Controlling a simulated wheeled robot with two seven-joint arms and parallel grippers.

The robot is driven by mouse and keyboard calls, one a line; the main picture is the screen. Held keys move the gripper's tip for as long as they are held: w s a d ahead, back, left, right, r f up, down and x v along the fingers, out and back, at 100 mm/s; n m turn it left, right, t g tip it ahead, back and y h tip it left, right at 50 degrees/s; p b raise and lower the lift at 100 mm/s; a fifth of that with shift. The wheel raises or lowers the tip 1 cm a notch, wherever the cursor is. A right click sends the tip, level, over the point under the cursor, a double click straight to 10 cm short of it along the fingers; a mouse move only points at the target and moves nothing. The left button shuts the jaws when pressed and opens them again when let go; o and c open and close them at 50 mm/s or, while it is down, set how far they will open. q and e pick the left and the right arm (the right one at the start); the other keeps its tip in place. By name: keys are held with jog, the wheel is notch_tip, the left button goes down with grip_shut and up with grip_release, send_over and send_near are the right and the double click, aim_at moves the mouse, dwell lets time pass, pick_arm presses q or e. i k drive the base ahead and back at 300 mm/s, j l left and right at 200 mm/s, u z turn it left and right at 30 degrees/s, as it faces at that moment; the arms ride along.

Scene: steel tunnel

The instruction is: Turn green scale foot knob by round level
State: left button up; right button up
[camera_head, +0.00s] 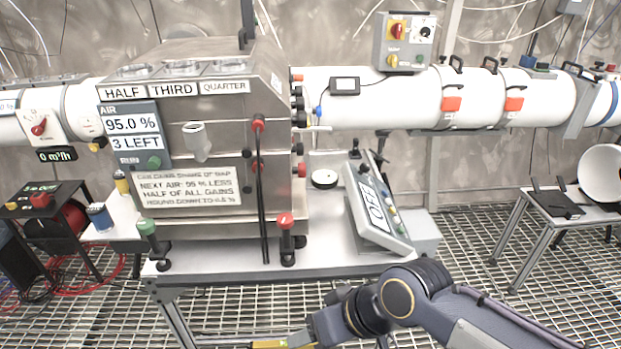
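The green foot knob (147,228) stands upright at the front left corner of the steel machine (215,130), on a black foot. A red foot knob (285,221) stands at the front right corner. A small round black-and-white disc (325,179) lies on the table right of the machine; I cannot tell whether it is the round level. My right arm comes in from the lower right. A yellow-marked part of its gripper end (283,343) shows at the bottom edge, below and right of the green knob and apart from it. Its fingertips are cut off. My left gripper is out of view.
A tilted panel reading OFF (376,208) stands on the table (330,256) right of the machine. A blue-topped canister (99,217) and a yellow-topped one (121,182) are left of the green knob. A side table (553,222) stands far right. Grating floor lies in front.

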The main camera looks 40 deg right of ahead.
aim_at(146, 226)
jog(key=i+j, duration=0.15)
jog(key=j, duration=0.2)
jog(key=i+j, duration=0.15)
jog(key=j, duration=0.2)
jog(key=i+j, duration=0.15)
jog(key=j, duration=0.2)
jog(key=i+j, duration=0.15)
jog(key=j, duration=0.25)
